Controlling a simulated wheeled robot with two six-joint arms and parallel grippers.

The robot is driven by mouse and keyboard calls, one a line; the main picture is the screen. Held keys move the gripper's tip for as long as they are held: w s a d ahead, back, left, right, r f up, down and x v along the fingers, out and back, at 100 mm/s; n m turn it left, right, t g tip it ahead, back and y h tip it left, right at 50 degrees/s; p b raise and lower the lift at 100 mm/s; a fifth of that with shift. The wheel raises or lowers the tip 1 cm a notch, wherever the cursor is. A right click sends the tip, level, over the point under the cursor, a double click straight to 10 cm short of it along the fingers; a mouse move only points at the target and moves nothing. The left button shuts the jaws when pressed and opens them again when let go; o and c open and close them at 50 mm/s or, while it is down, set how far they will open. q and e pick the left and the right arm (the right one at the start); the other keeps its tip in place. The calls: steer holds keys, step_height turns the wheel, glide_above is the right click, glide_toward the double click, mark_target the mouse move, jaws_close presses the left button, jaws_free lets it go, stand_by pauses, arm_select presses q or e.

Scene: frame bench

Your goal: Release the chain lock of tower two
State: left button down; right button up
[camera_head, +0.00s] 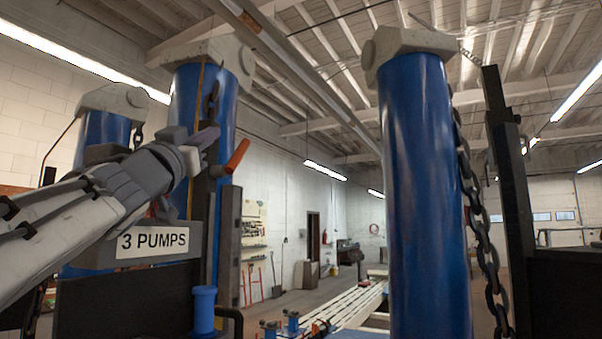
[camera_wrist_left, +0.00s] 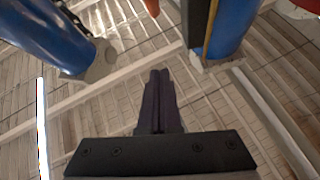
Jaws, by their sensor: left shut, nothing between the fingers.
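Three blue towers with pale caps stand in the head view: one far left (camera_head: 105,130), one left of centre (camera_head: 222,92) and one right of centre (camera_head: 425,190). I see no number naming tower two. A dark chain (camera_head: 211,98) hangs on the left-of-centre tower, with an orange-red lever (camera_head: 237,157) below it. My left gripper (camera_head: 212,137) is in front of that tower, just left of the lever; contact cannot be told. In the left wrist view its fingers (camera_wrist_left: 160,80) are together and empty, and the lever's orange end (camera_wrist_left: 152,6) shows ahead. My right gripper is out of view.
A grey box with a "3 PUMPS" label (camera_head: 152,242) sits under my left arm. Another chain (camera_head: 480,215) hangs beside the right-of-centre tower, next to a dark upright post (camera_head: 508,190). Open space lies between the two nearer towers, with white rails (camera_head: 355,305) low down.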

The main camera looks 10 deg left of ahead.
mark_target(244, 144)
arm_select(q)
steer(key=w+p, duration=0.1)
steer(key=w, duration=0.2)
steer(key=w+r+p, duration=0.1)
steer(key=w+p, duration=0.1)
steer(key=w, duration=0.2)
steer(key=w+r+p, duration=0.1)
steer(key=w, duration=0.3)
steer(key=shift+w+d+r+p, duration=0.15)
steer(key=shift+w+d+p, duration=0.05)
steer(key=shift+d+p, duration=0.1)
steer(key=shift+w, duration=0.1)
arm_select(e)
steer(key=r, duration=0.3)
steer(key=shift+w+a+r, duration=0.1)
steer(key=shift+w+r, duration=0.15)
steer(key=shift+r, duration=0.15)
arm_select(q)
steer(key=shift+w+d+f, duration=0.1)
steer(key=shift+w+f, duration=0.15)
steer(key=shift+w, duration=0.25)
steer(key=shift+w+f, duration=0.2)
steer(key=shift+w, duration=0.25)
steer(key=shift+s, duration=0.1)
steer(key=shift+r, duration=0.1)
